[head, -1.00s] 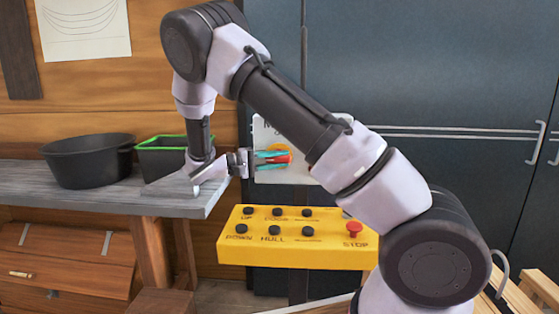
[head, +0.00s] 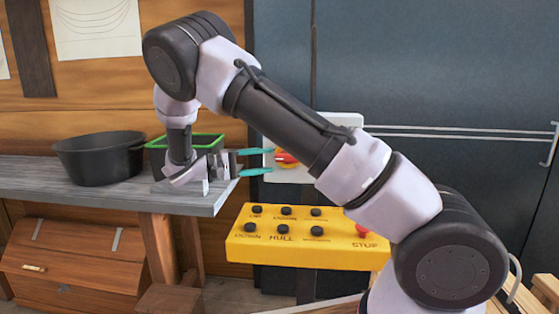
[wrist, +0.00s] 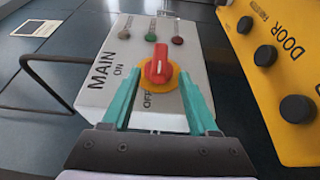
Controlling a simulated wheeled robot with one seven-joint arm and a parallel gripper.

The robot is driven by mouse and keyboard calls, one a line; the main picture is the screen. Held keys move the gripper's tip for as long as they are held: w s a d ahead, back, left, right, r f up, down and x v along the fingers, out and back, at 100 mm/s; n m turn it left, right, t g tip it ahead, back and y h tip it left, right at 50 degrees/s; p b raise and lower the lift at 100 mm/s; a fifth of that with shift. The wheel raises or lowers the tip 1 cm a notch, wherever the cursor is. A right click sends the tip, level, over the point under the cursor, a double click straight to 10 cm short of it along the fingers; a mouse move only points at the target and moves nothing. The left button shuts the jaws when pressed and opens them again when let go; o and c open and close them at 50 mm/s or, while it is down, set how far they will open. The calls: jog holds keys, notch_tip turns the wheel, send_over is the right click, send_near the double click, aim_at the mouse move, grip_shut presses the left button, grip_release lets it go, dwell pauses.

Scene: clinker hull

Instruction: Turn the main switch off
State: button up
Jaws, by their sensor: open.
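The main switch is a red knob on a yellow round base (wrist: 158,72), on a white panel (wrist: 95,75) marked MAIN, ON and OFF. The knob's handle runs roughly up and down in the wrist view; I cannot tell which mark it points at. In the head view the knob (head: 287,158) is partly hidden by my arm. My gripper (wrist: 158,82) is open, with its two teal fingers on either side of the knob in the wrist view. In the head view my gripper (head: 270,161) has its fingertips just left of the knob, one above the other, seemingly short of it.
A yellow control box (head: 300,243) with black buttons and a red STOP button (head: 363,231) is below the panel. A workbench (head: 100,193) at the left holds a black tub (head: 98,160) and a green-rimmed bin (head: 208,141). A dark bent handle (wrist: 40,65) shows beside the panel.

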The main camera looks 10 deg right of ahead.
jog(key=shift+s+a, duration=0.1)
jog(key=shift+a, duration=1.35)
jog(key=s+d+r+m+g+y, duration=0.1)
jog(key=s+d+r+g+y, duration=0.15)
jog(key=s+d+y, duration=0.35)
jog(key=s+d+r+g+y, duration=0.1)
jog(key=d+r+g+y, duration=0.2)
jog(key=d, duration=0.6)
jog(key=s+r+m+t+y, duration=0.2)
jog(key=s+r+t+y, duration=0.3)
jog(key=s, duration=0.2)
jog(key=s+d+r+m+t+y, duration=0.1)
jog(key=s+r+m+t+y, duration=0.1)
jog(key=s+r+t+y, duration=0.3)
jog(key=shift+s+r+t+y, duration=0.35)
jog(key=shift+s+t+y, duration=0.25)
jog(key=shift+s, duration=1.1)
